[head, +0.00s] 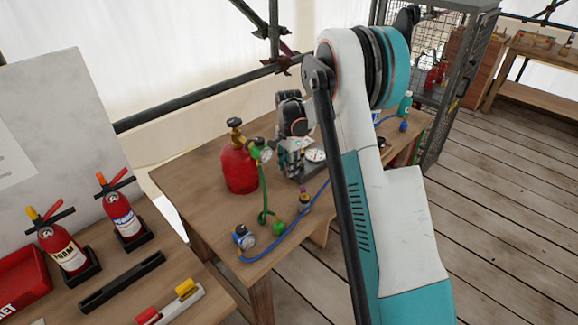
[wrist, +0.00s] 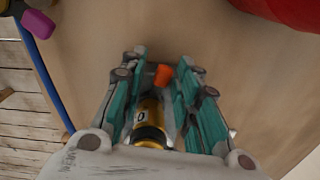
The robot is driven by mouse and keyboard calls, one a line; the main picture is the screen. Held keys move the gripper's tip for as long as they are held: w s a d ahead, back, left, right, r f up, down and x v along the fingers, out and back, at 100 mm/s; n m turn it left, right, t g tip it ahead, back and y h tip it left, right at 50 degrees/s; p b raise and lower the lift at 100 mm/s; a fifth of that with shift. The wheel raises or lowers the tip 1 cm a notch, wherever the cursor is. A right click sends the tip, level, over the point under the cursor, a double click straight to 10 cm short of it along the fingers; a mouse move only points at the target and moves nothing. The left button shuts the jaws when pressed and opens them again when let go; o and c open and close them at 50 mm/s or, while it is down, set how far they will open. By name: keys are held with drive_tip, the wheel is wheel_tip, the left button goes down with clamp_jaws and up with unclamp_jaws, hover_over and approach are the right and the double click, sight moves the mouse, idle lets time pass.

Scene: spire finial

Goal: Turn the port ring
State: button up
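My gripper (head: 292,172) is over the wooden table, beside a round-dial gauge fixture (head: 315,156). A brass-coloured cylindrical fitting (wrist: 150,113) with a white label and a dark mark sits between the fingers. An orange piece (wrist: 162,75) shows beyond it. I cannot tell which part is the port ring, or whether the fingers touch the fitting. The lower fitting is hidden by my gripper.
A red cylinder (head: 239,170) with a brass valve and gauge stands left of my gripper. A green hose (head: 262,190) and a blue hose (head: 285,235) lie in front. A purple-tipped fitting (head: 304,200) stands close by; a purple knob (wrist: 38,23) shows in the wrist view.

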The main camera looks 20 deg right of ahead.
drive_tip(key=shift+r, duration=0.1)
wheel_tip(320, 180, up, 12)
idle(0.7)
idle(0.3)
drive_tip(key=s+a+r+n+t, duration=0.2)
drive_tip(key=s+a+r+n, duration=0.25)
drive_tip(key=s+r, duration=0.3)
drive_tip(key=s+a+r+n+t, duration=0.1)
drive_tip(key=s+a+r+n, duration=0.2)
drive_tip(key=s+a+r, duration=0.45)
drive_tip(key=s+a+f+n+t, duration=0.1)
drive_tip(key=s+n, duration=0.3)
drive_tip(key=s, duration=0.6)
drive_tip(key=s+a+f+n+t, duration=0.2)
drive_tip(key=s+f+n+t, duration=0.1)
drive_tip(key=s, duration=0.7)
drive_tip(key=shift+f+n, duration=0.65)
drive_tip(key=shift+f, duration=0.05)
